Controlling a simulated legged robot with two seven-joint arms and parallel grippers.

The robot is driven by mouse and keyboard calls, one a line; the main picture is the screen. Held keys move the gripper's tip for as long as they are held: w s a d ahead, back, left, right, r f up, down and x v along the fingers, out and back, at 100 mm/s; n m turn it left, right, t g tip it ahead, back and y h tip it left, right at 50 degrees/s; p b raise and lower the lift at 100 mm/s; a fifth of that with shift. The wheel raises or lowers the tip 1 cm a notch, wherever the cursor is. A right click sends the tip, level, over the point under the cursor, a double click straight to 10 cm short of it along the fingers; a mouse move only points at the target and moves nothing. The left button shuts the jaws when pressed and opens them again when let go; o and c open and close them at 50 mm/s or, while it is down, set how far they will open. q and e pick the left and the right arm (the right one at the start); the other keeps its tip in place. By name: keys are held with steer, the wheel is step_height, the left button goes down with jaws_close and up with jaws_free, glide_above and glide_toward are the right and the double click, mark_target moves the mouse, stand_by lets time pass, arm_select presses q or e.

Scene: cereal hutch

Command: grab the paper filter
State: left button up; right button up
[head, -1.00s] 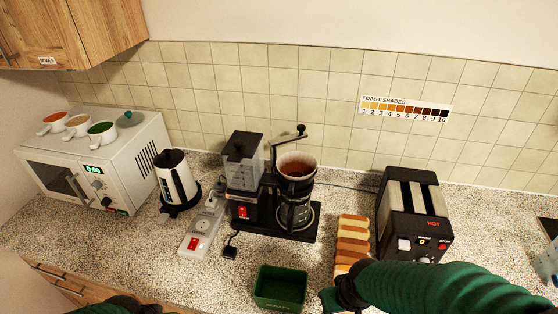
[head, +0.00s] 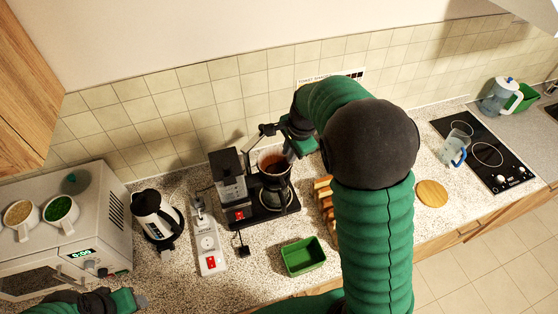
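The paper filter (head: 271,161) sits as a round liner with brown contents in the top of the coffee maker (head: 272,205), above its glass carafe. My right gripper (head: 292,146) is at the right edge of the filter, by the machine's raised black arm (head: 262,132). The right forearm comes over from the right and hides part of the gripper. I cannot tell whether its fingers are open or touch the filter. My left gripper (head: 128,299) is low at the left, in front of the microwave, away from the filter.
A green bin (head: 303,256) stands in front of the coffee maker. A power strip (head: 208,242) and a kettle (head: 156,215) stand to its left. Bread slices (head: 323,190) are partly behind my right arm. A cooktop (head: 484,150) is at the right.

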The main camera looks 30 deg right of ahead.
steer(key=p, duration=0.2)
glide_above(276, 175)
steer(key=s, duration=0.1)
step_height(276, 175, down, 7)
step_height(276, 175, down, 2)
steer(key=shift+d+f+p, duration=0.1)
steer(key=shift+f+p, duration=0.15)
steer(key=shift+p, duration=0.85)
steer(key=shift+w+d+f, duration=0.2)
steer(key=shift+d+f, duration=0.75)
steer(key=shift+f, duration=0.2)
steer(key=shift+d, duration=0.15)
steer(key=shift+a+r, duration=0.1)
steer(key=shift+a, duration=0.35)
jaws_close()
steer(key=shift+w+a+r, duration=0.1)
steer(key=shift+a, duration=0.55)
steer(key=shift+d, duration=0.7)
steer(key=shift+a, duration=0.5)
arm_select(q)
steer(key=r, duration=0.1)
steer(key=a+r, duration=0.1)
steer(key=r, duration=0.1)
steer(key=a+r, duration=0.1)
steer(key=shift+w+a+r, duration=0.15)
steer(key=shift+w, duration=0.05)
